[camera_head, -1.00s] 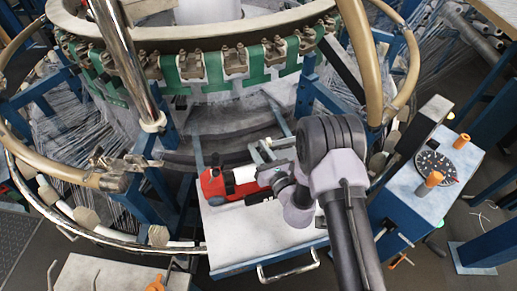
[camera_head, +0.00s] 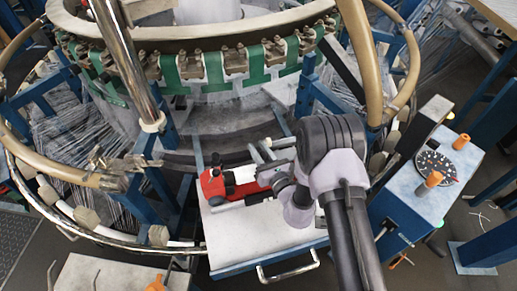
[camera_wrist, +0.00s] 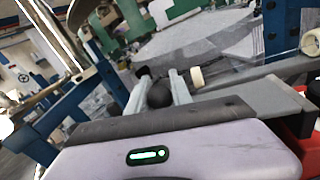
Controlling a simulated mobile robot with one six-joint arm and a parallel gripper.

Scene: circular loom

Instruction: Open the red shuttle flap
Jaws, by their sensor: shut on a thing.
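The red shuttle (camera_head: 212,186) lies on the white table top of the loom, with a white section in its middle and black parts on it. My gripper (camera_head: 268,177) reaches in from the right and is shut on a part of the shuttle at its right end. The jaws hide much of that end, and I cannot make out the flap's outline. In the wrist view, a bit of red shuttle (camera_wrist: 300,152) shows at the right edge; the fingertips' contact is not clear there.
The white table top (camera_head: 255,240) is bare in front of the shuttle, with a metal handle (camera_head: 290,268) on its front edge. Blue loom posts (camera_head: 200,165) and the loom ring stand behind. A blue control box (camera_head: 420,190) with orange knobs stands at the right.

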